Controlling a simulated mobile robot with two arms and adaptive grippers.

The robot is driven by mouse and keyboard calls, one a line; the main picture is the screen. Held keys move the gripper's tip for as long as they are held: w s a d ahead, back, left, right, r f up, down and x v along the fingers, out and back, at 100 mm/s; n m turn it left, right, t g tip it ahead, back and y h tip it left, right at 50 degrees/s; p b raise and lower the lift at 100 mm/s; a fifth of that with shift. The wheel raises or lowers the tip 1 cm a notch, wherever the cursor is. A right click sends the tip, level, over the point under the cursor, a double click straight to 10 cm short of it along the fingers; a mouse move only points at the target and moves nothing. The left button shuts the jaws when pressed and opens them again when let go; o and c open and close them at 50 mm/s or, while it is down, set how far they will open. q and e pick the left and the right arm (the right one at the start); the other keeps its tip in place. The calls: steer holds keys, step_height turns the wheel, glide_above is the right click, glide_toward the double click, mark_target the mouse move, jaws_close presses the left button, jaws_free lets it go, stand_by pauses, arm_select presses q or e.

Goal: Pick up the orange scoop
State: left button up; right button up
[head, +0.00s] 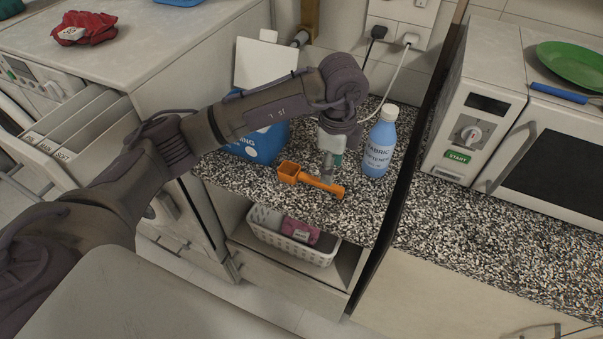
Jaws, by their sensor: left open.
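The orange scoop (310,180) lies on the speckled counter (250,182), with its square cup to the left and its handle pointing right. My left arm reaches in from the left, and my left gripper (328,174) points down at the scoop's handle. The gripper is open, and its fingertips are at or just above the handle; I cannot tell if they touch it. The far side of the gripper is hidden. My right gripper is not in view.
A blue softener bottle (378,145) stands close to the right of the gripper. A blue detergent box (262,143) stands behind the scoop, partly covered by my arm. A dark panel edge (405,190) and a microwave (560,150) are farther right. A white basket (290,238) sits on the shelf below.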

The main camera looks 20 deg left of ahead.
mark_target(311, 181)
arm_select(q)
steer(key=shift+f, duration=0.8)
step_height(311, 181, down, 4)
steer(key=shift+f+p, duration=0.1)
steer(key=shift+p, duration=0.8)
steer(key=shift+f, duration=0.5)
jaws_close()
